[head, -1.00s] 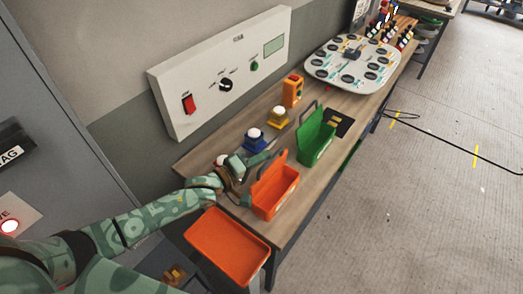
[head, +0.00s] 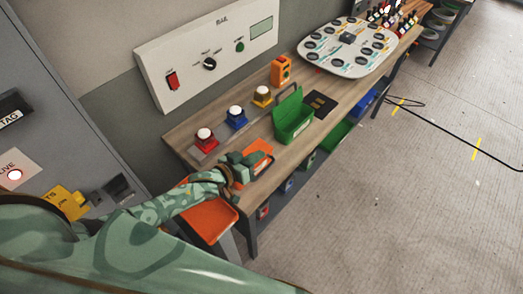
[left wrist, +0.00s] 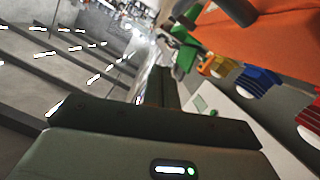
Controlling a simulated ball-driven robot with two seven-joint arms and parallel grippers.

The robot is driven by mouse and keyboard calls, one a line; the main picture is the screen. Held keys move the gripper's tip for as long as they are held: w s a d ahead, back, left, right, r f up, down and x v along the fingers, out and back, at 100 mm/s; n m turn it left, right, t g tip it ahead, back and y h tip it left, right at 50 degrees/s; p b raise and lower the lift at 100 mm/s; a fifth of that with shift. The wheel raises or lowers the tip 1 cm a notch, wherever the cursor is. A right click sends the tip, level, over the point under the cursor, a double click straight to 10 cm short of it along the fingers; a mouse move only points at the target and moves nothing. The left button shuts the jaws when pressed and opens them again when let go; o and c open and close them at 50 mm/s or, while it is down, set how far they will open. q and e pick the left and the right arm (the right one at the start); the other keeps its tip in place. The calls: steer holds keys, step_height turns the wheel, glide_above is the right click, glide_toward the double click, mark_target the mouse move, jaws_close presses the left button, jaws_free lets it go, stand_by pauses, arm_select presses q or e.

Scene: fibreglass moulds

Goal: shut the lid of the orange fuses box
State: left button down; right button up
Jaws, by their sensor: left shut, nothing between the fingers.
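The orange fuses box (head: 259,147) is on the workbench in the head view, largely hidden behind my left gripper (head: 243,166). Its lid no longer stands upright as a tall panel; it looks lowered, but I cannot tell whether it is fully shut. My left gripper is shut and empty, over or against the box. In the left wrist view the closed fingers (left wrist: 160,88) point up the picture, and a large orange surface (left wrist: 270,42) with a dark handle (left wrist: 236,8) fills the top right. My right gripper is not in view.
A green box (head: 294,124) with a raised lid stands beyond. Red (head: 206,140), blue (head: 236,118) and yellow (head: 262,96) button units line the back, below a white panel (head: 205,60). An orange tray (head: 208,218) is at the near end. The floor at right is mostly open.

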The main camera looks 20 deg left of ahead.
mark_target(262, 174)
arm_select(q)
steer(key=shift+s+d+f+m+y+b, duration=0.15)
steer(key=shift+d+f+m+y+b, duration=0.2)
steer(key=shift+f+m, duration=0.2)
steer(key=shift+s+d+f+m+y+b, duration=0.1)
steer(key=shift+d+f+m+y, duration=0.15)
steer(key=shift+d+f+m, duration=0.3)
step_height(262, 174, down, 2)
steer(key=shift+s+d+f+m+b, duration=0.1)
steer(key=shift+s+m+b, duration=0.05)
steer(key=shift+m+b, duration=0.45)
steer(key=shift+d+f, duration=0.15)
steer(key=shift+f, duration=0.1)
steer(key=shift+f+b, duration=0.3)
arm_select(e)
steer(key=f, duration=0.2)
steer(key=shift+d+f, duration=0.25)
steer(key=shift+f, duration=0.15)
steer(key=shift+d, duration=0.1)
